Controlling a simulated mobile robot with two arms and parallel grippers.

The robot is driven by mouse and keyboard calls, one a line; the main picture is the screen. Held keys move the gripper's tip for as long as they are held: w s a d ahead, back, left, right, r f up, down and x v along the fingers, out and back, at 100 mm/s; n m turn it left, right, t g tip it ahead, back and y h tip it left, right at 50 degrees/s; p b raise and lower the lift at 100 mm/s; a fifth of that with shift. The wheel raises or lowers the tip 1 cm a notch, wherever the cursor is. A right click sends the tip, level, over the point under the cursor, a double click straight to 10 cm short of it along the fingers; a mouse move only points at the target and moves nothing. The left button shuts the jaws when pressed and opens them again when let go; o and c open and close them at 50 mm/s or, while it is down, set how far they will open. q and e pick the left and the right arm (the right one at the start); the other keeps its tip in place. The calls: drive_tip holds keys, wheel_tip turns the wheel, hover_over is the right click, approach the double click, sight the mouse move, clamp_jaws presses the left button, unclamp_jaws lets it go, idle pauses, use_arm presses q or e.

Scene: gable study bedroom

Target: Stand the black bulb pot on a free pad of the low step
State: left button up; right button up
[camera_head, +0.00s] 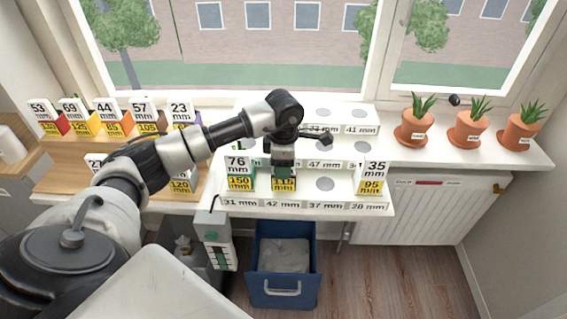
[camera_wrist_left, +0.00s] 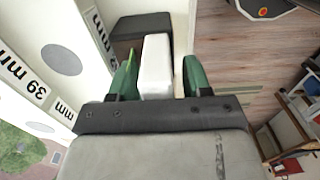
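The black bulb pot (camera_wrist_left: 143,24) shows as a dark block with a white upright piece (camera_wrist_left: 157,65) between my left fingers in the left wrist view. In the head view its yellow 115 mm tag (camera_head: 284,184) shows at the second place of the low step (camera_head: 300,207), above the 42 mm label. My left gripper (camera_head: 283,163) is over it and hides its top. The green fingers (camera_wrist_left: 160,75) stand either side of the white piece, with a narrow gap on the right, so the gripper looks open. A free round pad (camera_head: 325,183) lies just right. My right gripper is not in view.
Tagged pots marked 76 (camera_head: 239,172) and 35 (camera_head: 372,176) stand at the low step's ends. More tagged pots (camera_head: 105,117) line the left bench. Terracotta plant pots (camera_head: 417,130) stand on the right sill. A blue bin (camera_head: 283,285) is below the step.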

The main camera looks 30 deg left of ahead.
use_arm(q)
drive_tip(key=shift+r, duration=0.45)
wheel_tip(320, 180, up, 11)
drive_tip(key=b, duration=0.2)
drive_tip(key=shift+f+b, duration=0.2)
drive_tip(key=shift+b, duration=0.1)
drive_tip(key=shift+r, duration=0.45)
